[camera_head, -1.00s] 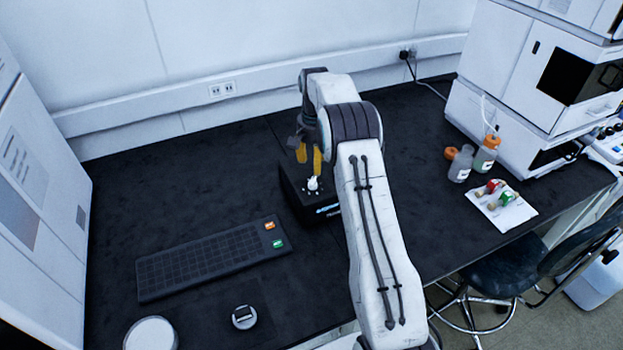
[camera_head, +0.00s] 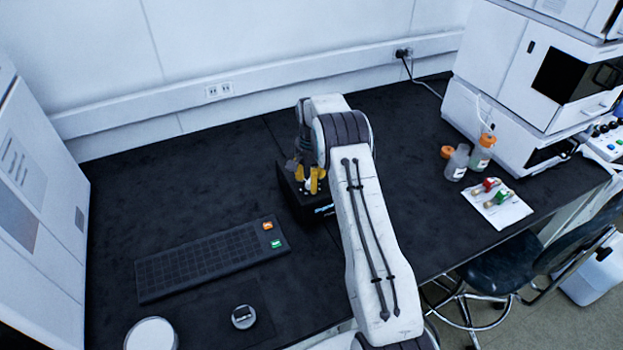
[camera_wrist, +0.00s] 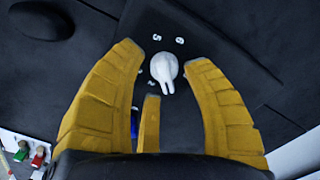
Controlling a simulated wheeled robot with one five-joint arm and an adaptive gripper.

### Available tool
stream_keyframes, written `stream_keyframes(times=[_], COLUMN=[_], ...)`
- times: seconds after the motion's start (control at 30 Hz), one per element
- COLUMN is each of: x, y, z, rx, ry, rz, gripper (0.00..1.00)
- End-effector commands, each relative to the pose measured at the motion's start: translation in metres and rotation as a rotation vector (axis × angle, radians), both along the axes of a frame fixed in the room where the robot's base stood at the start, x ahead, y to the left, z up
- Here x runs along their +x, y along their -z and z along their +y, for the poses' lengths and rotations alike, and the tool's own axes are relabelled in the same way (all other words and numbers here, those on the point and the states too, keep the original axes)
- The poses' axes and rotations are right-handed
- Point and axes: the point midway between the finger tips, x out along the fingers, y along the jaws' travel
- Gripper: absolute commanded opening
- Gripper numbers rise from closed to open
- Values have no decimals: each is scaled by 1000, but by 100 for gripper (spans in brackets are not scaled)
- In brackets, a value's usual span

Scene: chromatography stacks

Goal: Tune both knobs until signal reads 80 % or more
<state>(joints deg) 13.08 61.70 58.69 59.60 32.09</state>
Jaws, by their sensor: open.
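A black instrument box (camera_head: 293,206) with blue and white lettering on its front stands on the bench under my gripper. A white pointer knob (camera_wrist: 163,68) on its dark top face shows in the wrist view, with small white numbers around it. My gripper (camera_head: 309,184) is over the box. Its yellow fingers (camera_wrist: 167,72) are open, one on each side of the knob, with a gap to it on both sides. A third yellow finger shows below the knob. The second knob and the signal reading cannot be made out.
A dark keyboard-like rack (camera_head: 205,262) with an orange and a green item lies front left. Two bottles (camera_head: 468,162) and a white sheet with small coloured items (camera_head: 497,206) are at right. White instruments flank the bench.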

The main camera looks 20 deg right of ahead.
Motion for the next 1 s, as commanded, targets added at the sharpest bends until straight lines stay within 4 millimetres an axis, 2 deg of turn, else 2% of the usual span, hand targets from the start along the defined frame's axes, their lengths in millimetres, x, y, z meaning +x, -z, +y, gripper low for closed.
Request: stream_keyframes(times=[0.1,0.6,1.0], x=[0,0,0], y=[0,0,1], z=[0,0,0], rx=[0,0,0], ry=[0,0,25], rz=[0,0,0], gripper=[45,1,0])
